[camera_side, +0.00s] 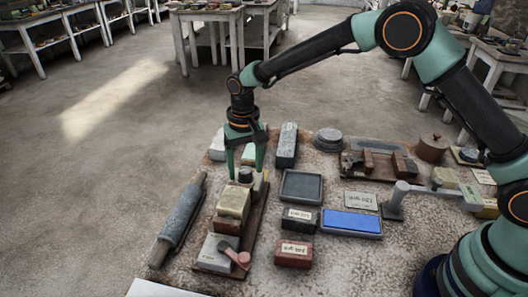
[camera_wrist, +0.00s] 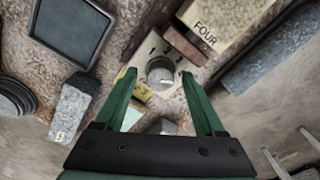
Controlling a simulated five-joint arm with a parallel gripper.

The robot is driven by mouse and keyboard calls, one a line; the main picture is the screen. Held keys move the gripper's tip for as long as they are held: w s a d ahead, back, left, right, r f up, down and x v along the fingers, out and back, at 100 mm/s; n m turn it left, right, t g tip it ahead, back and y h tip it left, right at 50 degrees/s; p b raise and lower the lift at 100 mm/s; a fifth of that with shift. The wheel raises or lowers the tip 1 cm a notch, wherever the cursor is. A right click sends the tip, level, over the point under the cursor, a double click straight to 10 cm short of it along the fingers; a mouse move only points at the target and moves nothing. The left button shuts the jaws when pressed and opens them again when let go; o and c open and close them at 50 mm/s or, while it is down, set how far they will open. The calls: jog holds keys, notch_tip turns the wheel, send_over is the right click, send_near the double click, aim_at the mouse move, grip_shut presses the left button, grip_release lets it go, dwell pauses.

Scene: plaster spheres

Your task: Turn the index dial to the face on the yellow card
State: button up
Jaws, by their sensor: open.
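The index dial, a grey round knob (camera_wrist: 160,72) on a pale plate with dark marks, shows in the wrist view; the marks are too small to read surely. My gripper (camera_wrist: 159,76) is open, one finger on either side of the knob, with gaps in the picture. In the side view my gripper (camera_side: 245,174) points down over the dark knob (camera_side: 245,175) at the far end of a wooden board. A small yellow piece (camera_wrist: 130,87) with dark marks, perhaps the card, is partly hidden behind the left finger. A cream block (camera_wrist: 207,22) beside the dial reads FOUR.
The cream block (camera_side: 234,203) and a grey-white block (camera_side: 216,252) also sit on the board. A grey roller (camera_side: 180,213) lies at its left. A dark tray (camera_side: 302,186), a blue pad (camera_side: 352,222) and small labelled blocks stand at its right.

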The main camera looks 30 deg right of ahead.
jog(key=shift+f, duration=0.1)
grip_shut()
jog(key=shift+n, duration=0.3)
jog(key=n, duration=0.3)
jog(key=shift+d, duration=0.1)
jog(key=shift+n, duration=2)
jog(key=shift+d, duration=0.1)
grip_release()
